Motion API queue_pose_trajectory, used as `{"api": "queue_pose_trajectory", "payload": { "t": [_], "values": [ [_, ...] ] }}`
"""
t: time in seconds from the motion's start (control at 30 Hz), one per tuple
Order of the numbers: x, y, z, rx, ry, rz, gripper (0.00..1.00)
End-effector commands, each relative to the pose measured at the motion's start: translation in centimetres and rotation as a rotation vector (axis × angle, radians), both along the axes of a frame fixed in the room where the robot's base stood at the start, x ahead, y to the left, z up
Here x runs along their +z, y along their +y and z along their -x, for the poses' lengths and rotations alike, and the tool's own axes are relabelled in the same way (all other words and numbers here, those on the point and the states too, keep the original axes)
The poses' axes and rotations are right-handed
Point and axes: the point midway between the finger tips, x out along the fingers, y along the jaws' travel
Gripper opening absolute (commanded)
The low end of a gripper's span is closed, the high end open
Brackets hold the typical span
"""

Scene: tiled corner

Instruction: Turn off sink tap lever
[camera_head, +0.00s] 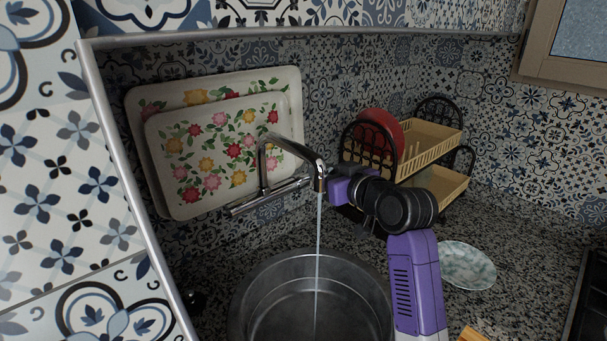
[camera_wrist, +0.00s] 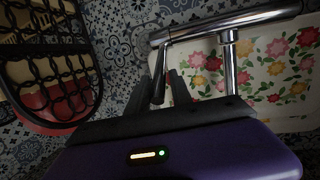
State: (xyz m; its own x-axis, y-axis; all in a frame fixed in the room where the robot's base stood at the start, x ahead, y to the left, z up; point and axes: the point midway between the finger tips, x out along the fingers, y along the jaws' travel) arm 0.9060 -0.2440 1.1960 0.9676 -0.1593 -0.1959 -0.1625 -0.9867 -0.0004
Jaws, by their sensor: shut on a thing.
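The chrome tap (camera_head: 264,165) has a curved spout and a horizontal bar. A thin stream of water (camera_head: 317,250) runs from the spout into the round metal sink (camera_head: 262,280). In the wrist view, the tap lever (camera_wrist: 159,72) extends from the left end of the chrome bar (camera_wrist: 215,27). My gripper (camera_wrist: 162,88) has its dark fingers on either side of the lever, shut on it. In the camera_head view my gripper reaches in from the right behind the spout, and its fingertips and the lever are hidden there.
Two floral trays (camera_head: 222,150) lean on the tiled wall behind the tap. A dish rack (camera_head: 430,145) with a red plate (camera_head: 379,132) stands behind my arm. A pale plate (camera_head: 466,266) lies on the granite counter (camera_head: 535,240) to the right.

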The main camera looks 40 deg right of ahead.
Motion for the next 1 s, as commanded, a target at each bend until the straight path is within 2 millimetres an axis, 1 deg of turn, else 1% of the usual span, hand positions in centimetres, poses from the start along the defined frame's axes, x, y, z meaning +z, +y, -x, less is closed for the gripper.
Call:
{"api": "queue_pose_trajectory", "payload": {
  "t": [0.03,0.57,0.6,0.67,0.9,1.0],
  "values": [
    [-0.4,-0.3,0.2,-0.006,0.004,0.001,0.04],
    [-3.3,-0.5,1.6,-0.010,0.010,-0.001,0.04],
    [-3.2,-0.5,1.6,-0.010,0.009,0.000,0.31],
    [-3.1,-0.5,1.6,-0.010,0.009,0.000,0.41],
    [-2.9,-0.3,1.5,-0.005,0.005,0.000,0.41],
    [-2.8,-0.2,1.7,-0.005,0.005,0.000,0.41]
  ]
}}
